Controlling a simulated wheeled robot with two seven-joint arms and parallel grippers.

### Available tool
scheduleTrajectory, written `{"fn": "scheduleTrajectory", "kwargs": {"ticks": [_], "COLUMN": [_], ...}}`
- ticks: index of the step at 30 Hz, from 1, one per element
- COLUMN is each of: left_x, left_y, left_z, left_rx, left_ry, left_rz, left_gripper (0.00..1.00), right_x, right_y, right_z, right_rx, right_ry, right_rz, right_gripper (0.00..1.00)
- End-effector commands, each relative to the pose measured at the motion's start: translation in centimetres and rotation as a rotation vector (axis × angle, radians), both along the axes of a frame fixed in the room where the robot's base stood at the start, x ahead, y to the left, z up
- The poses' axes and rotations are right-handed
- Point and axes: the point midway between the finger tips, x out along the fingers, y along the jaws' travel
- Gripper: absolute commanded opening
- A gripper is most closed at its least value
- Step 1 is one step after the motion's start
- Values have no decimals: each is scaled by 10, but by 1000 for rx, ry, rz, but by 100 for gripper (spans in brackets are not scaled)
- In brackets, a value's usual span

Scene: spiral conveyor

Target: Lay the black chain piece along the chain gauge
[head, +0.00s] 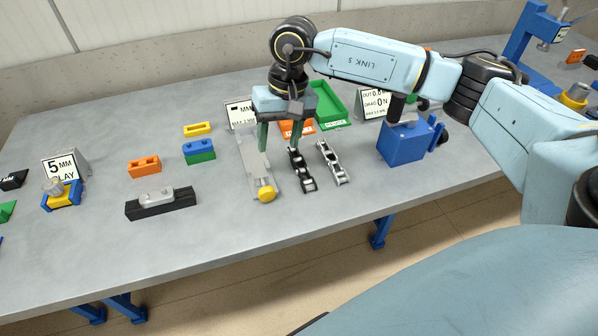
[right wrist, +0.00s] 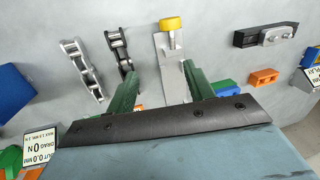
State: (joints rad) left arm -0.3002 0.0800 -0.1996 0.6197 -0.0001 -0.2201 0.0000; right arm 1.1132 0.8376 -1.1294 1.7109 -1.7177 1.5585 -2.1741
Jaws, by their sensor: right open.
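The black chain piece (head: 302,172) lies on the table just right of the chain gauge, roughly parallel to it. The chain gauge (head: 258,174) is a flat grey metal strip with a yellow knob at its near end. My right gripper (head: 279,146) is open and empty, pointing down with green fingers. In the head view one finger overlaps the gauge and the other the far end of the black chain. In the right wrist view the gauge (right wrist: 171,68) shows between the fingers (right wrist: 160,72), and the black chain (right wrist: 121,52) beside the left one. My left gripper is not in view.
A silver chain piece (head: 332,163) lies right of the black one. A blue block device (head: 403,146) stands further right. Green and orange trays (head: 329,108) and sign cards are behind. A black block with a grey link (head: 160,205) and coloured blocks lie left.

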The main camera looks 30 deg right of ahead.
Motion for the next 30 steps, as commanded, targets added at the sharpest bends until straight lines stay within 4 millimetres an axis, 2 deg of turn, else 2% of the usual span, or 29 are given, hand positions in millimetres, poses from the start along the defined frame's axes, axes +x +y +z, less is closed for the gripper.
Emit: {"fn": "scheduleTrajectory", "kwargs": {"ticks": [1,3,6,10,18,26,30], "left_x": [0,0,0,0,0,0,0], "left_y": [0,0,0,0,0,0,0], "left_z": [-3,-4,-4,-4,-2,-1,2], "left_rx": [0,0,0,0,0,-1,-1], "left_ry": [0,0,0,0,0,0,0], "left_rz": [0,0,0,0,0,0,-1], "left_gripper": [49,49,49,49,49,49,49], "right_x": [5,7,8,7,8,9,12], "right_y": [-23,-44,-59,-63,-61,-60,-59], "right_z": [8,15,19,6,-45,-65,-85], "right_rx": [-71,-140,-191,-205,-200,-198,-198], "right_ry": [-6,-1,4,9,8,6,9], "right_rz": [-23,-45,-62,-66,-65,-64,-63], "right_gripper": [53,53,53,53,53,53,53]}}
